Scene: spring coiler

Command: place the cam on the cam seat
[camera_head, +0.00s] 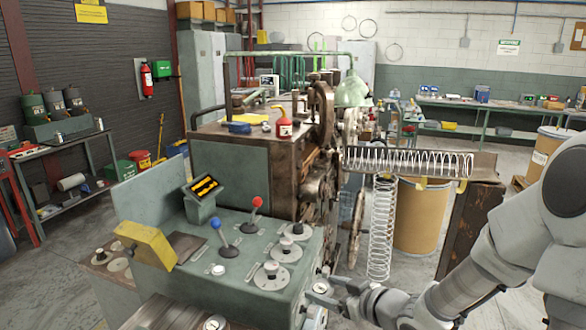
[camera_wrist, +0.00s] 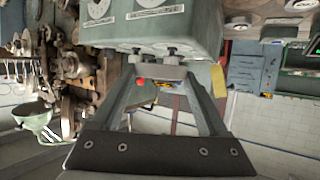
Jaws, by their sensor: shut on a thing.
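My gripper (camera_head: 322,288) is at the right front corner of the green control console (camera_head: 230,255). In the wrist view my gripper (camera_wrist: 160,80) has its fingers closing toward a small flat grey piece (camera_wrist: 160,72), which I take to be the cam. It sits between the fingertips, just by the console's edge; its exact shape is unclear. In the head view the held piece is too small and covered to make out. I cannot pick out the cam seat with certainty in either view.
The console carries a blue-knobbed lever (camera_head: 222,235), a red-knobbed lever (camera_head: 255,215), several dials and a yellow block (camera_head: 148,245). The rusty coiler machine (camera_head: 245,165) stands behind. A long spring (camera_head: 382,230) hangs before a tan drum (camera_head: 420,215).

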